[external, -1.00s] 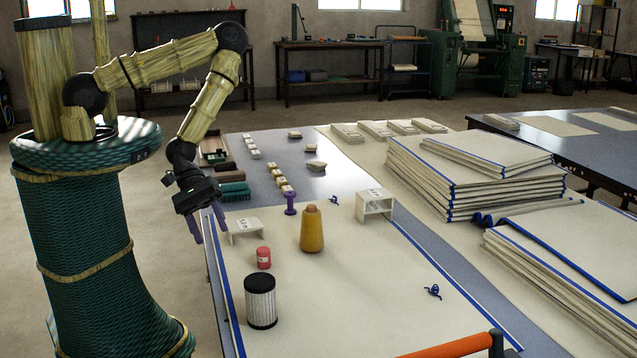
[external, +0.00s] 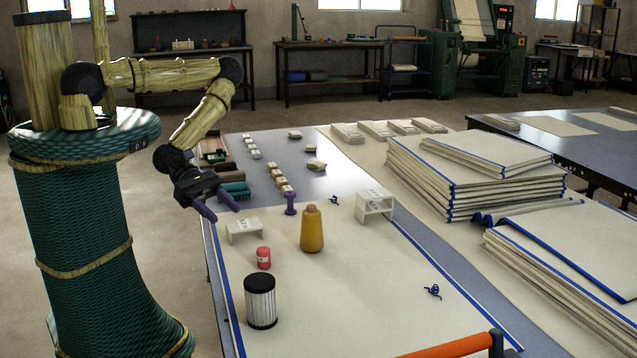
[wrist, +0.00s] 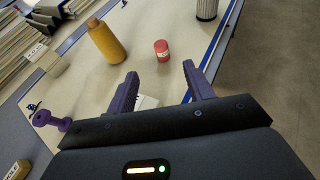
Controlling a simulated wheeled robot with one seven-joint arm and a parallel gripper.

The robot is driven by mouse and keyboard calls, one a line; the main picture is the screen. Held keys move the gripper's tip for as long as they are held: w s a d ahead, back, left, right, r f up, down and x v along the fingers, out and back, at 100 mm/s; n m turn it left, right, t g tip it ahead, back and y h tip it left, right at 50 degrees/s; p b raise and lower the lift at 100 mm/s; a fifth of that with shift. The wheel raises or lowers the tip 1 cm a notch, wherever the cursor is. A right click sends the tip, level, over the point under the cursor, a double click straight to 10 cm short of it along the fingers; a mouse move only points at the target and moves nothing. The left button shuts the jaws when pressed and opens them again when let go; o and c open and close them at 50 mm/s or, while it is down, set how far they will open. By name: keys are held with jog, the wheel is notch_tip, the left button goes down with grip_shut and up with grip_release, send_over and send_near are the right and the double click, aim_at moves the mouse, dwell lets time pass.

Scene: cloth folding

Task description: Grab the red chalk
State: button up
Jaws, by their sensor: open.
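The red chalk (external: 263,257) is a small red cylinder with a pale label, upright on the cream cloth (external: 340,290). In the wrist view the red chalk (wrist: 161,50) stands beyond my fingertips, roughly between their directions. My gripper (external: 223,208) is open and empty, with purple fingers. It is above the table's left edge, behind and to the left of the chalk, and does not touch it. In the wrist view my gripper's two fingers (wrist: 160,75) are spread apart.
A black-topped ribbed canister (external: 261,302) stands in front of the chalk. A yellow cone bottle (external: 312,230) stands to its right. A small white stand (external: 244,231) lies between my gripper and the chalk. A purple dumbbell-shaped piece (external: 290,203) and a white box stand (external: 375,205) are farther back.

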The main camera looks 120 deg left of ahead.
jog(key=b, duration=0.7)
send_near(268, 256)
jog(key=b+x, duration=0.3)
jog(key=b, duration=0.4)
jog(key=shift+w+r, duration=0.1)
jog(key=shift+r, duration=0.05)
jog(key=shift+x, duration=1)
jog(key=shift+w, duration=0.1)
jog(key=x, duration=0.5)
jog(key=shift+f, duration=0.25)
jog(key=c, duration=1.1)
